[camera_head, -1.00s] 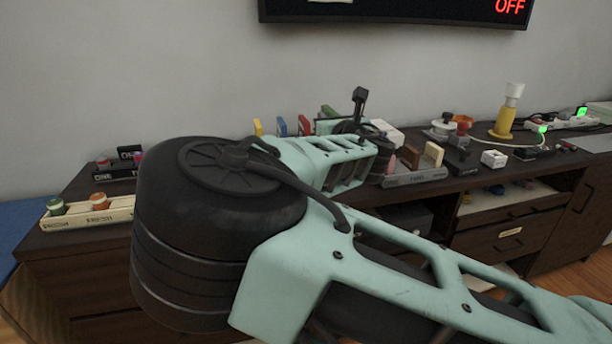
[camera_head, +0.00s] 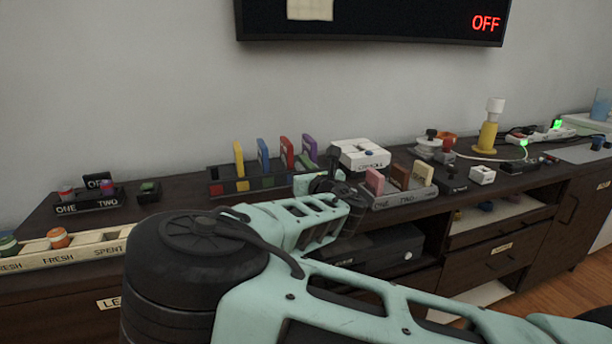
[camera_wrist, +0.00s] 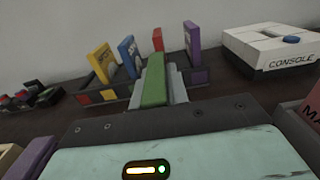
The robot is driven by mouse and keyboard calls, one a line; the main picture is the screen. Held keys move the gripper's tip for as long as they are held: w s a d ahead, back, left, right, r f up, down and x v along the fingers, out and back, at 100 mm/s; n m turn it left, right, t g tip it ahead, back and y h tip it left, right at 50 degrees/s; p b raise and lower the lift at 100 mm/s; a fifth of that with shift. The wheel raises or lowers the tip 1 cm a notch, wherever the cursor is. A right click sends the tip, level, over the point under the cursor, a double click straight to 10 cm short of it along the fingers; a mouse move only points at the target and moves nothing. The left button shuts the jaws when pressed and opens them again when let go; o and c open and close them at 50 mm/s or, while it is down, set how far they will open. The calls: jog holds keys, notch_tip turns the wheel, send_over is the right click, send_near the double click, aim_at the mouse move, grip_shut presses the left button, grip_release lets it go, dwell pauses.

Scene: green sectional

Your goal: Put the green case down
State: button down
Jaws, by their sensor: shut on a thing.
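The green case (camera_wrist: 154,82) is held upright between the grey fingers of my gripper (camera_wrist: 156,76) in the wrist view. Part of it shows in the head view (camera_head: 306,161), by the red and purple cases. A dark rack (camera_head: 222,188) with coloured squares on its front holds a yellow case (camera_head: 239,158), a blue case (camera_head: 263,155), a red case (camera_head: 287,152) and a purple case (camera_head: 310,147). The held case appears at or just in front of the rack. My gripper hides its lower end, so I cannot tell whether it touches the rack.
A white console box (camera_head: 360,154) stands right of the rack. A grey holder (camera_head: 398,197) with pink, brown and cream blocks stands in front of it. At left are a ONE TWO tray (camera_head: 88,206) and a FRESH SPENT tray (camera_head: 85,252). A yellow stand (camera_head: 487,138) is farther right.

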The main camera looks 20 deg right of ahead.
jog(key=shift+f, duration=0.45)
jog(key=shift+f, duration=0.15)
jog(key=c, duration=1.4)
grip_release()
jog(key=shift+o, duration=0.2)
jog(key=shift+r, duration=0.2)
jog(key=s, duration=1.2)
jog(key=shift+p, duration=0.4)
